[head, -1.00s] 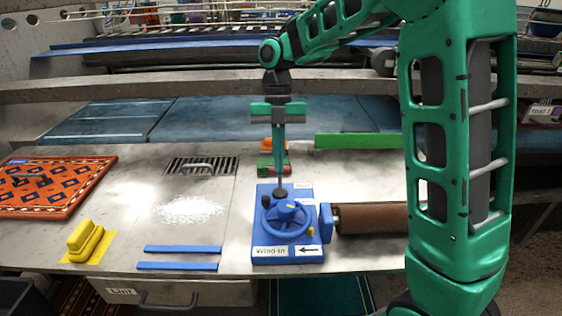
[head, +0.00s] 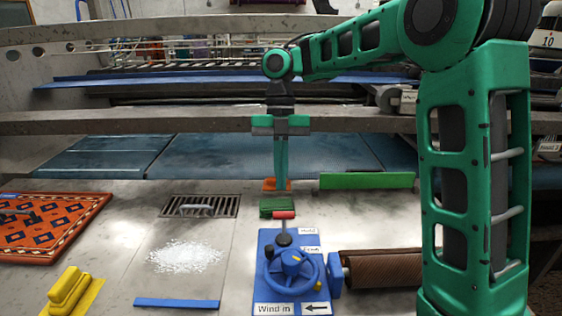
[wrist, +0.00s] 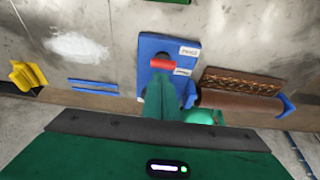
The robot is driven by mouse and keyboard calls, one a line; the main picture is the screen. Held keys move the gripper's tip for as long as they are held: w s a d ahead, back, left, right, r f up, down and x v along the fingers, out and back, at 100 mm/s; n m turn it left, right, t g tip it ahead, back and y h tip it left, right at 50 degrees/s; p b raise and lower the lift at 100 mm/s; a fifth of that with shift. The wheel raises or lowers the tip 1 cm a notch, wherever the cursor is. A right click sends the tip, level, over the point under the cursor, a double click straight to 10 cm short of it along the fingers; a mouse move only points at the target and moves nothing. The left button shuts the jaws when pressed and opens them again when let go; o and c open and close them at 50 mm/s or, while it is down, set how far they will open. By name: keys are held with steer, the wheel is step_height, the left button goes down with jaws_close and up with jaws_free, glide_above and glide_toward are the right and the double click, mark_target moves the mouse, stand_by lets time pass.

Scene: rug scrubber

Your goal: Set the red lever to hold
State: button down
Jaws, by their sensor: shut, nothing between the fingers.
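The red lever (head: 284,214) stands on the blue panel (head: 264,243), its red crossbar grip on a grey stem that rises from a dark round base. Two white labels (head: 308,231) sit to the right of the base; their small print is hard to read. My gripper (head: 280,187) is shut and empty, pointing down; in the picture its tips are above the red grip, and I see no contact. In the wrist view the red grip (wrist: 163,64) lies just beyond my fingertips (wrist: 163,80), which hide the lower panel.
A blue handwheel (head: 291,268) with a yellow knob and a "Wind in" label are on the panel's near part. A brown roll (head: 385,276) lies right of it. A green brush (head: 278,207) and green bar (head: 366,180) are behind. White powder (head: 187,256) lies left.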

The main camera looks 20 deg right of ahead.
steer(key=shift+d+r, duration=0.2)
steer(key=shift+r, duration=1.95)
